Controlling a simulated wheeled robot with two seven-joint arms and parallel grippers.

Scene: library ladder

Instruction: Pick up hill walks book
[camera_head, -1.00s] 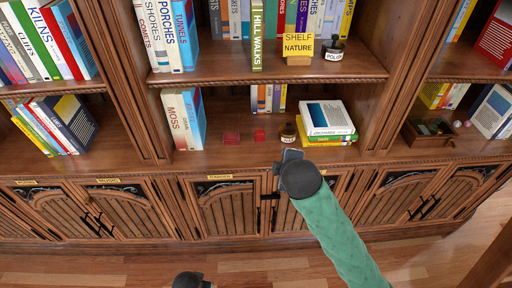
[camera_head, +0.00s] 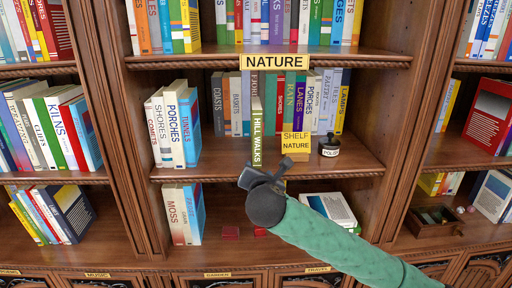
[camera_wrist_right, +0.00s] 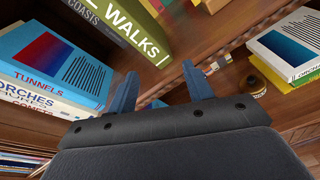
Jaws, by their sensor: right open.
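The hill walks book (camera_head: 257,134) is green with white spine lettering. It stands upright at the front of the nature shelf (camera_head: 340,168), ahead of the back row of books. It also shows at the top of the right wrist view (camera_wrist_right: 125,25). My right gripper (camera_head: 252,178) is just below and in front of the book, near the shelf's front edge. In the right wrist view its two fingers (camera_wrist_right: 160,92) are apart with nothing between them, and the book is beyond them. My left gripper does not show.
A yellow shelf nature sign (camera_head: 296,143) and a polish jar (camera_head: 329,146) stand right of the book. Leaning books, including Porches (camera_head: 175,130), stand to the left.

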